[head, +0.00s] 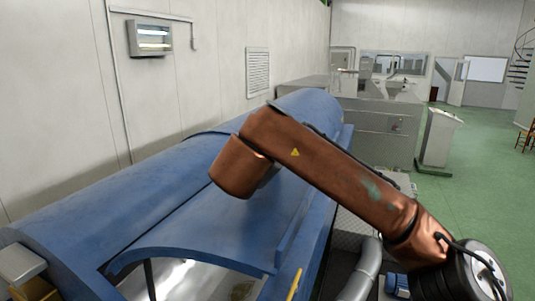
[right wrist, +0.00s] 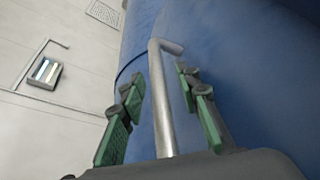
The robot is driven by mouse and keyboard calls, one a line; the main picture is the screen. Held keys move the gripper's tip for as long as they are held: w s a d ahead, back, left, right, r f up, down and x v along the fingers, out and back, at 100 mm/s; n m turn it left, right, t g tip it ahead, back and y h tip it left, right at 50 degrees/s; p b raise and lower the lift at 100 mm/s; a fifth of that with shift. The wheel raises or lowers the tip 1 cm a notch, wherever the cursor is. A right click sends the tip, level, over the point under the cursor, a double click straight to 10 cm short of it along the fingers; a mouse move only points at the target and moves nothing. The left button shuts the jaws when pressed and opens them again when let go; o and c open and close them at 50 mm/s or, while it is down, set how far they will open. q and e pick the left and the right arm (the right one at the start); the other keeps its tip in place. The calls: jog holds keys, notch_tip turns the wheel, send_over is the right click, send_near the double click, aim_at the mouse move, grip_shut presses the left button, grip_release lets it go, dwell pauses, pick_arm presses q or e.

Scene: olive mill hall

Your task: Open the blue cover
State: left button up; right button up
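The blue cover (head: 215,232) is a long curved lid on a rounded blue machine along the left wall. In the head view its front end shows an arched opening with shiny metal inside. In the right wrist view the blue surface (right wrist: 230,75) fills the right side, and a bent metal handle (right wrist: 161,110) stands in front of it. My right gripper (right wrist: 160,87) is open, with its green-padded fingers on either side of the handle and visible gaps to it. In the head view my copper-coloured right arm hides this gripper and the handle. My left gripper is not in view.
A grey wall with a lit lamp box (head: 151,38) and a vent (head: 258,72) runs behind the machine. Steel cabinets (head: 380,125) and a control stand (head: 438,136) stand beyond it. A bent pipe (head: 364,272) is at the lower right. Green floor (head: 480,185) is clear on the right.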

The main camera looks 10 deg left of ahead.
jog(key=shift+w+a+f, duration=0.1)
jog(key=shift+w+a, duration=0.05)
jog(key=c, duration=0.3)
grip_shut()
